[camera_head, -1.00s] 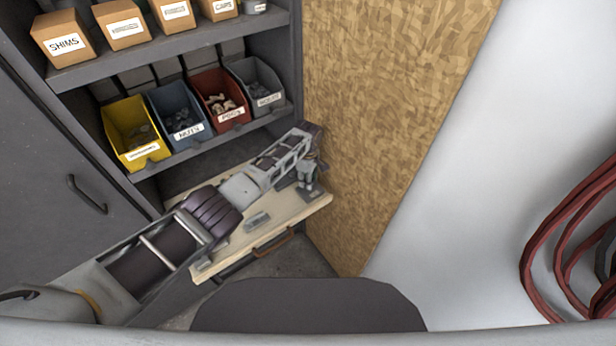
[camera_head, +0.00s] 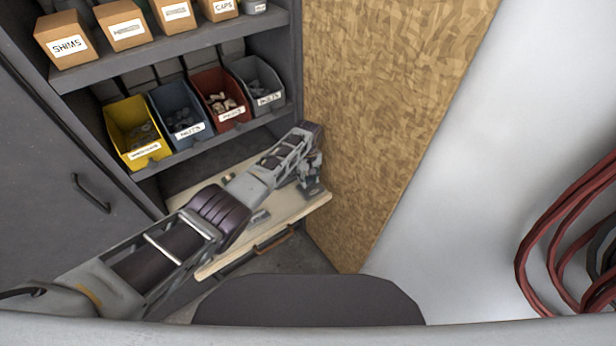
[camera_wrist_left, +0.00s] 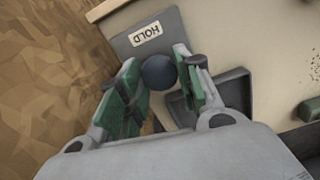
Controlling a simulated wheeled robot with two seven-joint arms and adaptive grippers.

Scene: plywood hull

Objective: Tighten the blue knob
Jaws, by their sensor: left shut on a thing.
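The blue knob (camera_wrist_left: 158,72) is a dark blue round ball in the left wrist view, on a grey plate (camera_wrist_left: 165,28) with a label reading HOLD. My left gripper (camera_wrist_left: 158,78) has its two green-padded fingers on either side of the knob and is shut on it. In the head view the left gripper (camera_head: 312,178) is at the right end of a pale wooden board (camera_head: 290,207), pointing down, and the knob is hidden there. My right gripper is not in view.
A plywood panel (camera_head: 390,90) stands close to the right of the gripper. Shelves above hold a yellow bin (camera_head: 130,130), a blue bin (camera_head: 180,115), a red bin (camera_head: 222,100) and a grey bin (camera_head: 260,85). A dark grey tray (camera_wrist_left: 235,92) lies beside the knob's plate.

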